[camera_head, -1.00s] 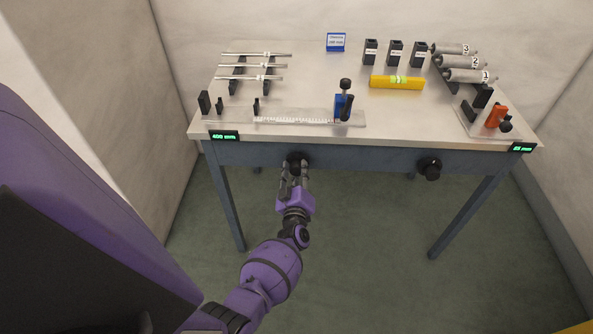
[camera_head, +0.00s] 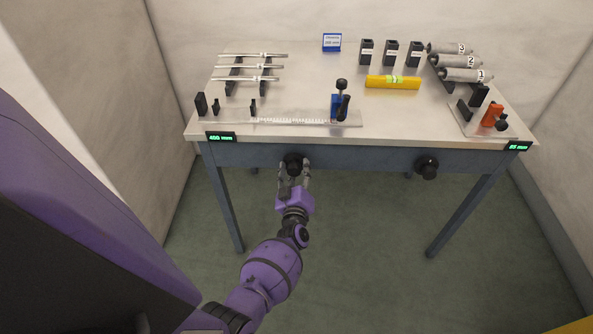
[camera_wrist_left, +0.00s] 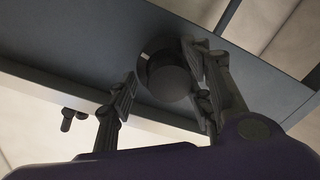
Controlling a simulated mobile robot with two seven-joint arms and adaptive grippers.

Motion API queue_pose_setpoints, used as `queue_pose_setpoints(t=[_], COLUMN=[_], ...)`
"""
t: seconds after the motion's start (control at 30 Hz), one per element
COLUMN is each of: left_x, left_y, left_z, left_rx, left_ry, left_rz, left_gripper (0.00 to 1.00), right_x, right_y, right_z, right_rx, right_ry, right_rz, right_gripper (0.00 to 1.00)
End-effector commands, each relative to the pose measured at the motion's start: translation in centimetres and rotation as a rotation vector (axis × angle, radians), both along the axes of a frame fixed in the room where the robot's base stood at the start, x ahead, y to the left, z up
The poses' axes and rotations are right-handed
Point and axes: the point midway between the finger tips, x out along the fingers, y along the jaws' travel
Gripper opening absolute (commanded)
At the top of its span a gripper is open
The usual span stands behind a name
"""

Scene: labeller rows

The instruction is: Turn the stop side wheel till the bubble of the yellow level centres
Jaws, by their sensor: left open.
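The yellow level (camera_head: 392,82) lies on the table top, its green vial near the middle; the bubble is too small to read. Two black wheels sit on the table's front apron: a left wheel (camera_head: 293,161) and a right wheel (camera_head: 427,167). The blue stop (camera_head: 336,106) with black knobs stands on the clear ruled rail. My left gripper (camera_head: 294,175) is open at the left wheel. In the left wrist view the wheel (camera_wrist_left: 169,76) lies between the spread fingers (camera_wrist_left: 165,88), close to the right finger and clear of the left one. My right gripper is not in view.
Rods on black supports (camera_head: 250,67) are at the back left. Black labelled blocks (camera_head: 391,53), numbered grey rollers (camera_head: 459,61) and an orange clamp (camera_head: 492,113) are at the right. Green displays read 400 mm (camera_head: 221,137) and apparently 85 mm (camera_head: 518,146). Floor below is clear.

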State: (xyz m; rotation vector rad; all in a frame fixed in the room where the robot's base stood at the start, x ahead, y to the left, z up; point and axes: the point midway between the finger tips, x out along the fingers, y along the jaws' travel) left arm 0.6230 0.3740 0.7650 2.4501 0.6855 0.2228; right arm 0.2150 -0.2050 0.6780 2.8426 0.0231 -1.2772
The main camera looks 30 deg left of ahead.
Motion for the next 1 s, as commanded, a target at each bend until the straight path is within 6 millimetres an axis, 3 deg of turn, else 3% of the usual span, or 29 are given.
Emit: queue_pose_setpoints(t=[0.17,0.63,1.0], left_x=[-1.0,-8.7,-10.1], left_y=[-0.6,-5.4,-6.4], left_z=[-0.3,-0.1,0.0], left_rx=[-0.003,-0.001,0.001], left_ry=[0.003,0.001,-0.002], left_rz=[0.001,-0.001,-0.002], left_gripper=[0.47,0.47,0.47], right_x=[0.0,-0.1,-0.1], right_y=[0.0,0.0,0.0], right_z=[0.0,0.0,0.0], right_rx=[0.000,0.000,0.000], right_ry=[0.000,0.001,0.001], right_rz=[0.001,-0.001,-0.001], right_gripper=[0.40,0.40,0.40])
